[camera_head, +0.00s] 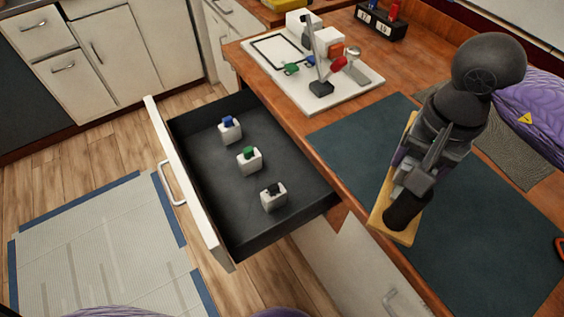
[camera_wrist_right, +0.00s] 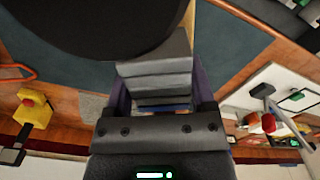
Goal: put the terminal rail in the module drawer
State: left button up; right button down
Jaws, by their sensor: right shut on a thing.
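The module drawer (camera_head: 183,195) is pulled open in the head view, with a white front and dark inside. Three white modules stand in it, with blue (camera_head: 229,129), green (camera_head: 249,160) and black (camera_head: 273,196) tops. Grey blocks (camera_wrist_right: 155,68) show between the fingers in the right wrist view. My right gripper is shut on the rail; I cannot tell whether it is lifted. My left gripper is not in view.
A white board (camera_head: 345,98) with an upright post and coloured parts stands on the wooden counter behind the drawer. A dark mat (camera_head: 480,240) covers the counter around the rail. A black block (camera_head: 381,22) stands farther back. The drawer floor has free room around the modules.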

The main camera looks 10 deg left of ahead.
aim_at(229, 189)
jog(key=k+j+u, duration=0.1)
jog(key=j+u, duration=0.6)
jog(key=j, duration=0.15)
